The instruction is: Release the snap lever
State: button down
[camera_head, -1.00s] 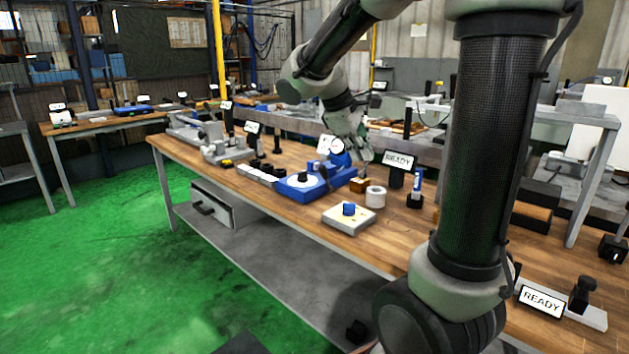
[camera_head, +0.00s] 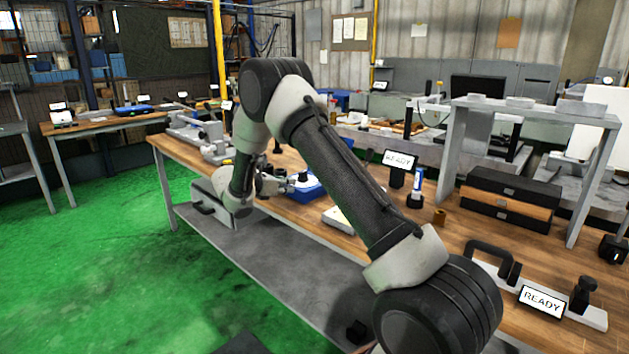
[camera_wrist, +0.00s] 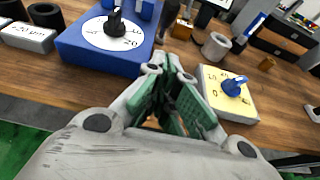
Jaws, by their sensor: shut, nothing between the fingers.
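No part is clearly identifiable as the snap lever. The blue fixture (camera_wrist: 85,48) has a white dial and an upright black knob (camera_wrist: 115,22); it is at upper left in the wrist view. In the head view the blue fixture (camera_head: 312,190) is partly hidden by my arm. A cream box (camera_wrist: 222,108) with a blue knob (camera_wrist: 235,86) is at right in the wrist view. My gripper (camera_wrist: 172,78) is shut and empty, pointing between the fixture and the cream box. In the head view my gripper (camera_head: 278,182) is beside the blue fixture, near the bench's front edge.
A white ring (camera_wrist: 216,46) and a small brown block (camera_wrist: 182,28) are beyond my gripper. A white block (camera_wrist: 28,38) and dark cylinders stand left of the fixture. Bare wood (camera_wrist: 110,92) lies in front of the fixture.

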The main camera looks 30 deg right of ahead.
jog(key=x, duration=0.9)
jog(key=shift+d+f, duration=0.2)
jog(key=shift+d, duration=0.1)
jog(key=d, duration=0.1)
jog(key=w+d+r, duration=0.1)
jog(key=d, duration=0.1)
jog(key=shift+w+r, duration=0.1)
jog(key=shift+w+d+r, duration=0.15)
jog(key=shift+d+r, duration=0.05)
jog(key=shift+d, duration=0.15)
jog(key=shift+d+r, duration=0.1)
jog(key=shift+r, duration=0.05)
